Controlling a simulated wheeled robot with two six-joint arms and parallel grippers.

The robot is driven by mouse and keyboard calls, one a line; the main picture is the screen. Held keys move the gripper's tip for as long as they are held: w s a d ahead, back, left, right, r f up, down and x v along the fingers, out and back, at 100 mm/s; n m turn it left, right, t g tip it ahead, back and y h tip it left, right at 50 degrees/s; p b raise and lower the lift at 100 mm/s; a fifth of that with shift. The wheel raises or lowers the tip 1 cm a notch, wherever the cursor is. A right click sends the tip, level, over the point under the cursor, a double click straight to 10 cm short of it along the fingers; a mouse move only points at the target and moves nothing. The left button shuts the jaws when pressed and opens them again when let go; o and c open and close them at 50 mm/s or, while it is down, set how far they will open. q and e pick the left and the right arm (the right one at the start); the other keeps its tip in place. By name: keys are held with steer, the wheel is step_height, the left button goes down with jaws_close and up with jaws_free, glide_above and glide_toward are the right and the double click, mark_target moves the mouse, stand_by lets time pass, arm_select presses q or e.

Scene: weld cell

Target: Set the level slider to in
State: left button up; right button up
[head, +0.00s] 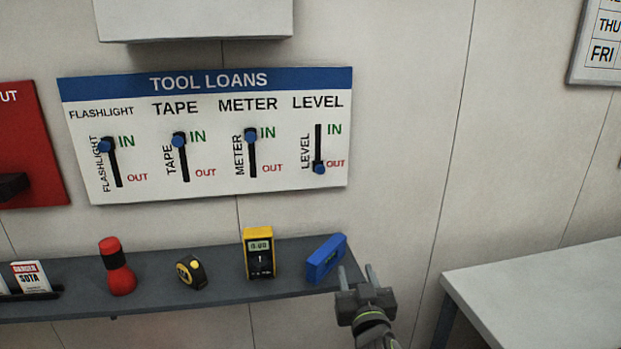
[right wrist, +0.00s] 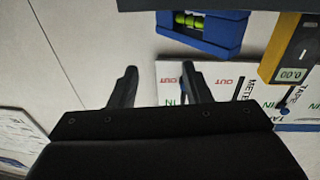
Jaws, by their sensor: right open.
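The TOOL LOANS board (head: 210,187) is on the wall, with the level slider (head: 319,168) at its right end. The slider's blue knob sits at the bottom of its upright slot, beside the red OUT; the green IN is by the top. My right gripper (head: 357,272) is open and empty, below and to the right of the slider, apart from it, near the shelf's right end. In the right wrist view its two fingers (right wrist: 157,88) are spread, and the board (right wrist: 205,68) shows upside down, partly covered; I cannot make out the level knob there. My left gripper is not in view.
A grey shelf (head: 220,285) below the board holds a red flashlight (head: 119,270), a tape measure (head: 190,272), a yellow meter (head: 259,254) and a blue level (head: 326,258), close to my right gripper. A pale table (head: 540,290) stands at right.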

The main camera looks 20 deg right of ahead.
steer(key=w+a+r+t+y, duration=0.1)
steer(key=w+r+t, duration=0.1)
steer(key=r, duration=0.3)
steer(key=w+a+r+t, duration=0.2)
steer(key=r, duration=0.3)
steer(key=p, duration=0.4)
glide_toward(320, 171)
steer(key=shift+n, duration=0.4)
steer(key=x, duration=0.9)
jaws_close()
